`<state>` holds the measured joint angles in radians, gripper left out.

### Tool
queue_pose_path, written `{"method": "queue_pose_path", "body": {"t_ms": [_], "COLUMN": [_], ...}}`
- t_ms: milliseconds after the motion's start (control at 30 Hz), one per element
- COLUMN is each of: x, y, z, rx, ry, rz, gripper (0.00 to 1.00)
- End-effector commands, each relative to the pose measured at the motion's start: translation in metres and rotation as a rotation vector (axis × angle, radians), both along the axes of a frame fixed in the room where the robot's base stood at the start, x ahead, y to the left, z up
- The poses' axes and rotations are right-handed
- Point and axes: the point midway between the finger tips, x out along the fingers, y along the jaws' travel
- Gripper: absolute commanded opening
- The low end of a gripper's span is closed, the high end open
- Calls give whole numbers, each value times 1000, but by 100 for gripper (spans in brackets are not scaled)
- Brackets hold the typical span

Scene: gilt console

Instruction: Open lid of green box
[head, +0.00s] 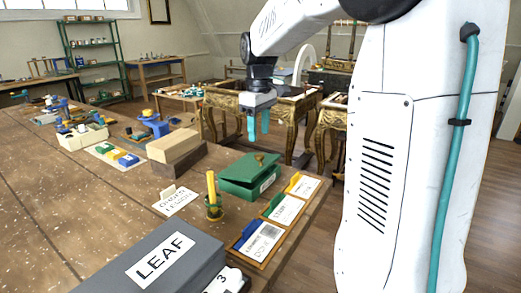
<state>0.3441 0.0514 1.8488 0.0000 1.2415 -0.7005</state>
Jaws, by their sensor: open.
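The green box (239,189) stands on the brown workbench near its right edge, with a white label on its side. Its green lid (240,168) lies over the top and carries a small brown knob (259,160). The inside of the box is hidden. My gripper (258,133) points down with its two teal fingers apart and nothing between them. In the picture it hangs just above the box, clear of the lid; its exact height and depth from the knob are hard to judge.
A tan and brown block (175,152) stands left of the box. A yellow stick in a pot (212,197), blue, green and yellow labelled trays (262,239) and a grey LEAF box (165,262) are nearer. Gilt console tables (285,112) stand behind.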

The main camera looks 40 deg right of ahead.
Motion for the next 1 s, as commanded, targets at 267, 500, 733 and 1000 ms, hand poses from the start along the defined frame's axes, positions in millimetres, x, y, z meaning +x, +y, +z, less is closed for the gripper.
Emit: {"method": "queue_pose_path", "body": {"t_ms": [267,500,733,1000], "x": [-1,0,-1,-1], "y": [-1,-2,-2,-2], "z": [-45,-67,-69,-68], "rx": [1,0,0,0], "ry": [3,0,0,0], "rz": [-5,-7,-8,-8], "gripper": [48,48,48,0]}}
